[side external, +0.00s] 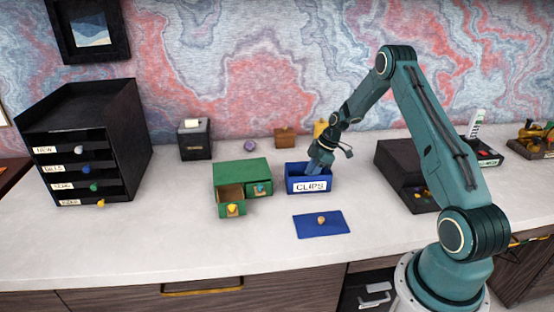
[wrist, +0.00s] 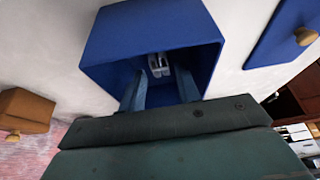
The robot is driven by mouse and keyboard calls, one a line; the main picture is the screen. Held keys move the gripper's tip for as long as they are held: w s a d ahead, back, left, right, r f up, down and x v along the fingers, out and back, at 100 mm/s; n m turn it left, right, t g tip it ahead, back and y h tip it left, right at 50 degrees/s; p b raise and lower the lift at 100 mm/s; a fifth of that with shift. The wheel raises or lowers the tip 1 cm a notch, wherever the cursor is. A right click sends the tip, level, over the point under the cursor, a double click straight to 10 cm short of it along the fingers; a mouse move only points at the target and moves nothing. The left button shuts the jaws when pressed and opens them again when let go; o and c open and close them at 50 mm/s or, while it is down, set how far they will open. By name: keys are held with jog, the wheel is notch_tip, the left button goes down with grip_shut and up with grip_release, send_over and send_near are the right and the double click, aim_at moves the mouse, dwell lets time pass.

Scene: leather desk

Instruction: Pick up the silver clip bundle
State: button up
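The silver clip bundle (wrist: 159,68) lies inside the blue box in the wrist view, near its inner end wall. The blue box (side external: 309,186) carries a CLIPS label on its front in the side external view, where its contents are hidden. The box's blue wall (wrist: 150,24) fills the top of the wrist view. My gripper (side external: 318,166) reaches down into the box from above. In the wrist view my gripper (wrist: 161,82) is open, with one finger on each side of the bundle's near end. I cannot tell whether either finger touches it.
A green two-drawer box (side external: 242,174) stands close left of the blue box, one drawer pulled out. A blue panel with a knob (side external: 321,225) lies in front. A dark box (side external: 405,172) stands to the right. The desk's front left is clear.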

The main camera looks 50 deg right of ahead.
jog(key=shift+x, duration=0.9)
grip_shut()
